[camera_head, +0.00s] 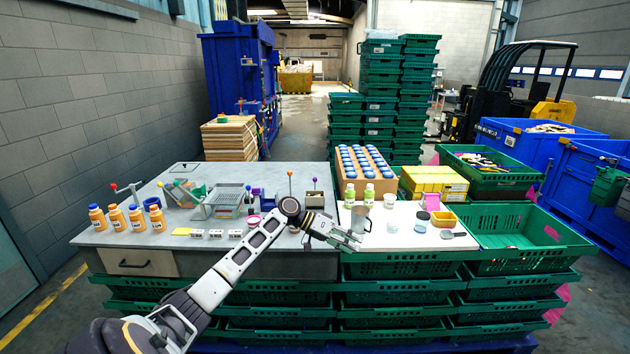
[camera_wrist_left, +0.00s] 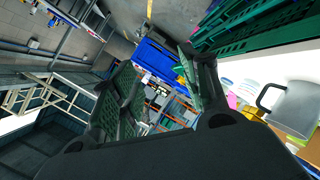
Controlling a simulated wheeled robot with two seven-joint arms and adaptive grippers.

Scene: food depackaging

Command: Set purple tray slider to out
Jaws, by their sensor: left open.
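A small purple-blue device (camera_head: 257,194) stands on the grey worktop, right of a metal rack (camera_head: 225,198). It may be the purple tray slider, but it is too small to tell its slider position. My left gripper (camera_head: 352,238) is open and empty over the front of the worktop, to the right of and nearer than that device. Its spread fingers also show in the left wrist view (camera_wrist_left: 158,78), with nothing between them. My left forearm crosses the front of the worktop. My right gripper is not in view.
Orange bottles (camera_head: 136,218) stand at the worktop's left. Green crates (camera_head: 520,240) lie to the right. Small white labelled blocks (camera_head: 216,234) line the front.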

